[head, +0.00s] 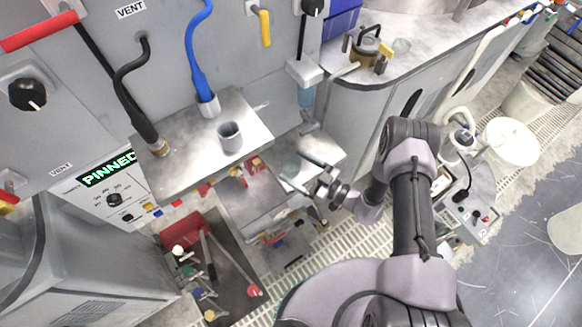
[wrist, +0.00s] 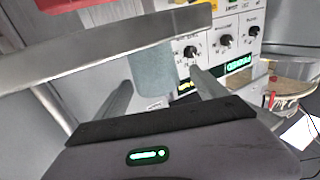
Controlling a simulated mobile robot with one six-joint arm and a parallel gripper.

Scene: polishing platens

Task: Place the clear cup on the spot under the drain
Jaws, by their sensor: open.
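A clear, faintly bluish cup (head: 290,161) shows at the small lower metal shelf (head: 326,151), right of the larger shelf. My gripper (head: 291,167) is open, its two fingers reaching left on either side of the cup. In the wrist view the cup (wrist: 151,72) stands between the spread fingers (wrist: 160,80); its top is hidden behind a metal edge in front. I cannot tell whether the fingers touch it. A short metal spout (head: 309,122) sits on the wall above the lower shelf; I cannot tell whether it is the drain.
A grey cup (head: 230,137) stands on the larger metal shelf (head: 186,165) with hoses above. A red bin (head: 183,231) and tools lie below. The metal edge (wrist: 100,45) crosses close above my fingers.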

